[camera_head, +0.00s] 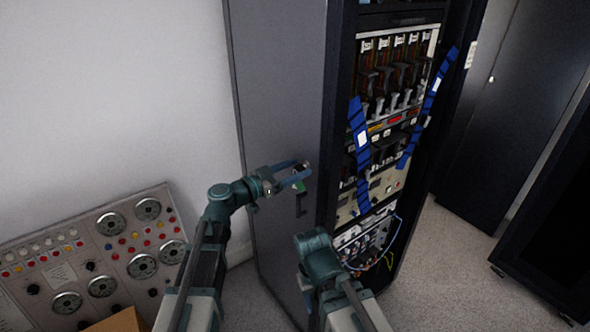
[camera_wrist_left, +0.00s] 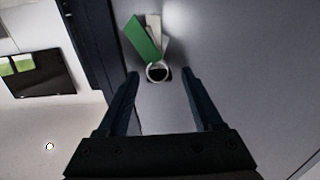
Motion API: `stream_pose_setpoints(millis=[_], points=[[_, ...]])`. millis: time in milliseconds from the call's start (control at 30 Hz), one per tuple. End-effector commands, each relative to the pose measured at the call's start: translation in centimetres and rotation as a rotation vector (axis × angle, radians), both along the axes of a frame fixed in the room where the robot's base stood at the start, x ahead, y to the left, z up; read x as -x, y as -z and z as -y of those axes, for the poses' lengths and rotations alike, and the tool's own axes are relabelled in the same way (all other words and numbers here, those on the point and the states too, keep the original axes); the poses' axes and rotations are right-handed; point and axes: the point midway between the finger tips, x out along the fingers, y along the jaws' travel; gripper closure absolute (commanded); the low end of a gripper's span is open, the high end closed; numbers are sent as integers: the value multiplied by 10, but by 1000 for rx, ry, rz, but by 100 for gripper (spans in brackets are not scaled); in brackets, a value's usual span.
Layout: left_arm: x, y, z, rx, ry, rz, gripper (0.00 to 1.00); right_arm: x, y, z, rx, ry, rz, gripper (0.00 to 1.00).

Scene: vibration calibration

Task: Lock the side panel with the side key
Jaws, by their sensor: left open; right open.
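The grey side panel (camera_head: 280,80) covers the left side of the tall black cabinet. A black handle (camera_head: 301,204) shows on it. The side key, with a green tag (camera_wrist_left: 142,40) and a pale tag, is on the panel at a round ring-like part (camera_wrist_left: 157,72); the green tag also shows in the head view (camera_head: 299,187). My left gripper (camera_head: 303,172) is open in front of the panel, its fingers around the key area. In the wrist view the ring lies between and beyond the fingertips (camera_wrist_left: 160,77), apparently not gripped. My right gripper's fingers are not visible; only its arm links show.
The cabinet's open front holds switches, modules and blue tape strips (camera_head: 361,140). A control console (camera_head: 110,250) with dials stands at lower left by the white wall. Other dark cabinets (camera_head: 480,160) stand at right. Grey floor (camera_head: 440,270) lies clear between them.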

Motion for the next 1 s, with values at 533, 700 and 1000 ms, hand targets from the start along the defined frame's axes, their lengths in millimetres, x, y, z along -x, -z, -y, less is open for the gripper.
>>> stream_pose_setpoints(millis=[533,700,1000], points=[[0,0,0,0,0,0,99,0,0,0,0,0,0,50],[0,0,0,1,0,-1,100,0,0,0,0,0,0,50],[0,0,0,46,0,-64,100,0,0,0,0,0,0,50]])
